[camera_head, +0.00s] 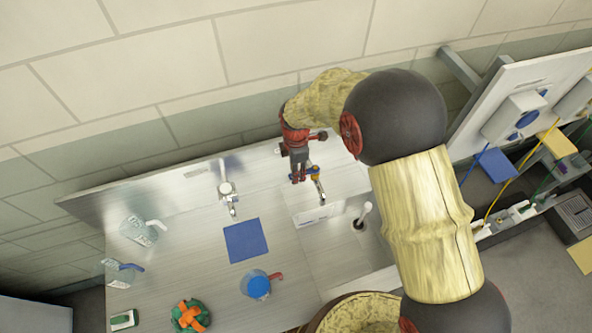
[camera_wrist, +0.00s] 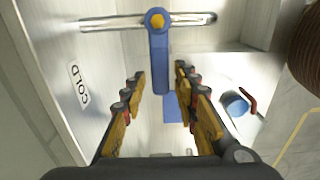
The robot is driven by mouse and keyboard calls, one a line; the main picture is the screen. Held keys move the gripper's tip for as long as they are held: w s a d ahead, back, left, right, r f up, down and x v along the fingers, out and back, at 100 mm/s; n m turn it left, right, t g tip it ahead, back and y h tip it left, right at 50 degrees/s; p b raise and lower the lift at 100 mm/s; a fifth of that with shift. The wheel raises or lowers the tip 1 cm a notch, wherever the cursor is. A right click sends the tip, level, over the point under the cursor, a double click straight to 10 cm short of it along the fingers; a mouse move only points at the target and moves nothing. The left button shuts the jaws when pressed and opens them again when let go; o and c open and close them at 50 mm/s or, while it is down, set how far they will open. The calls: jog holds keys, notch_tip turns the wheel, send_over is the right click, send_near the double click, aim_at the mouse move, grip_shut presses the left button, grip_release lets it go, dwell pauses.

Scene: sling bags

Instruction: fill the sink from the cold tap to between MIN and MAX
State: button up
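The cold tap's lever (camera_wrist: 159,62) is blue with a yellow hub and lies between my two fingers in the wrist view; I cannot tell whether they touch it. A COLD label (camera_wrist: 79,85) shows at the left. My gripper (camera_wrist: 161,73) is open. In the head view my gripper (camera_head: 298,174) points down beside the tap (camera_head: 318,188), which has blue and yellow parts. The sink (camera_head: 340,255) lies below it, with a pale marked strip (camera_head: 313,217) on its wall. The MIN and MAX marks are too small to read, and I see no clear water.
A white-handled rod (camera_head: 364,212) stands in the sink. A second tap (camera_head: 229,196), a blue mat (camera_head: 245,240), a blue-topped jug (camera_head: 256,286), clear jugs (camera_head: 143,231) and a green-orange object (camera_head: 190,316) are to the left. A panel with cables (camera_head: 520,100) is at right.

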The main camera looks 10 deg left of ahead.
jog(key=c, duration=0.6)
grip_shut()
